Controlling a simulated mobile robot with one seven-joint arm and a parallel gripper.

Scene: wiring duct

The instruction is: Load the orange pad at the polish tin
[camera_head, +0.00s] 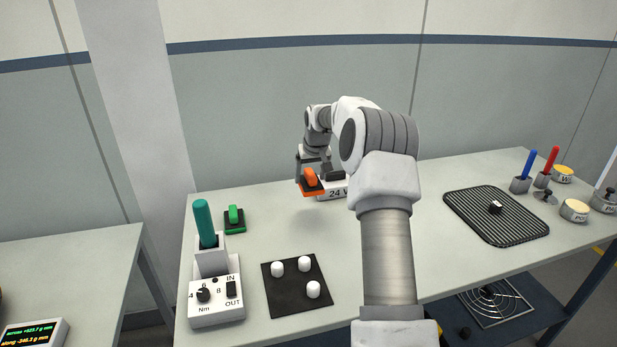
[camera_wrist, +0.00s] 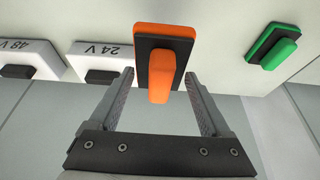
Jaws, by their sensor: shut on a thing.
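The orange pad (camera_head: 312,187) has a black layer and an orange grip. In the wrist view the orange pad (camera_wrist: 172,40) is at the top centre, its grip pointing toward my palm. My gripper (camera_head: 312,172) is shut on it over the back of the table, beside the white 24 V box (camera_head: 337,192). In the wrist view my gripper's fingers (camera_wrist: 159,85) lie on either side of the pad. Small round tins stand at the far right: one yellow-topped at the back (camera_head: 563,173), one yellow-topped in front (camera_head: 574,210), one grey with a knob (camera_head: 604,201). Their lettering is too small to identify the polish tin.
A green pad (camera_head: 234,220) lies at the back left. A teal-handled tool (camera_head: 205,224) stands in a white dial box (camera_head: 216,307). A black mat (camera_head: 270,298) holds white pegs. A dark ribbed mat (camera_head: 480,225) and blue (camera_head: 529,164) and red (camera_head: 551,160) handles are right.

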